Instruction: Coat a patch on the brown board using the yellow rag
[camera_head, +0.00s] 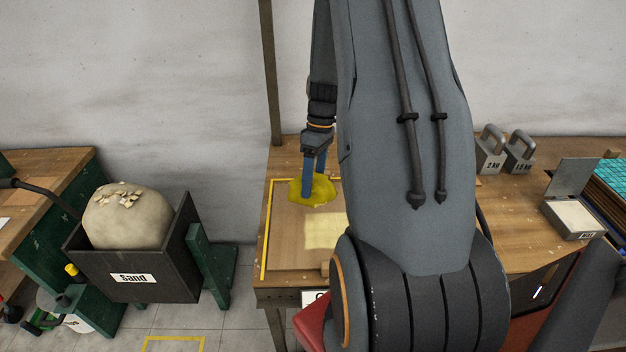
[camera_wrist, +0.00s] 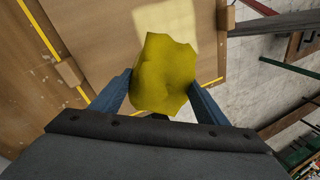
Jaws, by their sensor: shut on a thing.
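The yellow rag (camera_head: 322,193) is held between the blue fingers of my gripper (camera_head: 314,180) over the far part of the brown board (camera_head: 290,255). In the wrist view the rag (camera_wrist: 165,75) bulges between the two fingers of my gripper (camera_wrist: 158,95). The brown board (camera_wrist: 90,35) lies on the table with yellow strips along its edges. A pale, lighter patch (camera_head: 325,231) shows on the board, nearer than the rag. The same patch (camera_wrist: 165,18) shows beyond the rag in the wrist view. I cannot tell whether the rag touches the board. My arm hides the board's right part.
A dark box labelled Sand (camera_head: 135,278) with a pale sack stands left of the table, across a gap. Two grey weights (camera_head: 490,150) and an open tin (camera_head: 573,219) stand on the table at right. A wooden block (camera_wrist: 69,72) sits at the board's edge.

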